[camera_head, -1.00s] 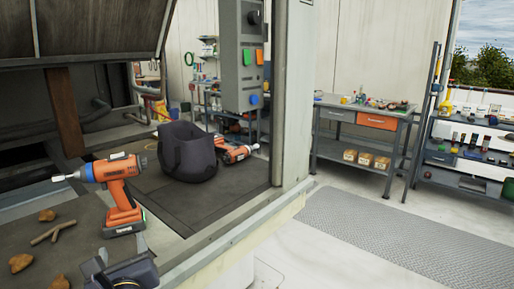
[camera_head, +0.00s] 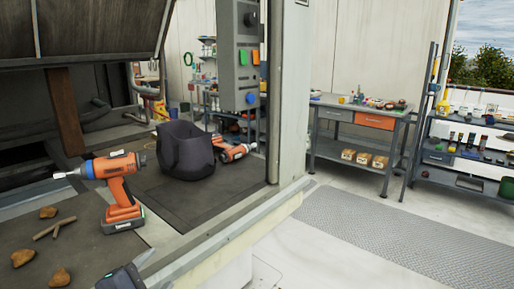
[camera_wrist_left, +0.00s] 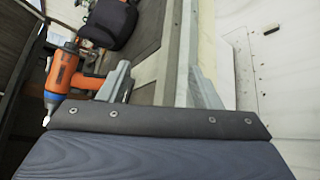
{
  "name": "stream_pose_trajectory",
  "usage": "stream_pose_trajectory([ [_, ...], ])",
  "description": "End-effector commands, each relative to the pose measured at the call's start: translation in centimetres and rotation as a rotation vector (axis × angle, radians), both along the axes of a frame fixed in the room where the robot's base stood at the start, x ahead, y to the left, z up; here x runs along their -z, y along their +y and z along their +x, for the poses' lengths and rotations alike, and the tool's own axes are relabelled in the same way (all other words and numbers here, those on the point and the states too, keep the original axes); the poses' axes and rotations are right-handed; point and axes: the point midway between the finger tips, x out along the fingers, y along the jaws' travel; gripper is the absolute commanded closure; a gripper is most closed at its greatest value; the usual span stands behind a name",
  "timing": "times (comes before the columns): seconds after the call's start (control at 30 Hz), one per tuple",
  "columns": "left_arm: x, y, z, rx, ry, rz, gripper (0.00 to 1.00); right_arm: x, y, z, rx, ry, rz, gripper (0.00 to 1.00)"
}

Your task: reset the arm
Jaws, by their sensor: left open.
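My left gripper (camera_head: 125,277) is at the bottom edge of the head view, mostly cut off. In the left wrist view its two grey fingers (camera_wrist_left: 160,72) stand wide apart with nothing between them. An orange cordless drill (camera_head: 116,190) stands upright on the dark surface, beyond the gripper; in the left wrist view this drill (camera_wrist_left: 62,72) is left of the fingers, its base close to the left finger in the picture. I cannot tell whether they touch. My right gripper is in neither view.
A black bag (camera_head: 185,152) stands on the dark mat (camera_head: 150,200), with another orange drill (camera_head: 232,152) behind it. Stones (camera_head: 22,257) and a forked stick (camera_head: 54,228) lie at left. A grey post (camera_head: 292,95) rises at the ledge. Workbenches (camera_head: 357,112) stand farther back.

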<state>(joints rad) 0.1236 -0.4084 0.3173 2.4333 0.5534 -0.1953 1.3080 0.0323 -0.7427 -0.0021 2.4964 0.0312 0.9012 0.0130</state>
Motion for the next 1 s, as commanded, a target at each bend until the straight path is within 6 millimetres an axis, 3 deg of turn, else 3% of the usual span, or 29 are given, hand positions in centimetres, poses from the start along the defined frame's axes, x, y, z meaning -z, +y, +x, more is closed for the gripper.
stream_pose_trajectory([
  [0.1, 2.6, -0.7, -3.5, 0.275, 0.079, 0.415, 0.42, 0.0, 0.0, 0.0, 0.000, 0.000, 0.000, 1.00],
  [0.2, 4.9, -0.8, -6.4, 0.491, 0.128, 0.691, 0.42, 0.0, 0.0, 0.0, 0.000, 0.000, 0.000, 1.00],
  [0.4, 8.5, 0.1, -11.8, 0.854, 0.180, 1.057, 0.42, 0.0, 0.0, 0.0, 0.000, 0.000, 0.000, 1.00],
  [0.6, 11.2, 1.6, -16.8, 1.180, 0.191, 1.291, 0.42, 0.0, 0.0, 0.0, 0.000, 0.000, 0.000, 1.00],
  [0.7, 7.9, 1.5, -16.7, 1.181, 0.191, 1.289, 0.42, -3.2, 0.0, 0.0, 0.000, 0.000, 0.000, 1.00],
  [1.0, 1.0, 1.4, -16.6, 1.178, 0.192, 1.287, 0.42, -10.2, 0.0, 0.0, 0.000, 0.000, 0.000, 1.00],
])
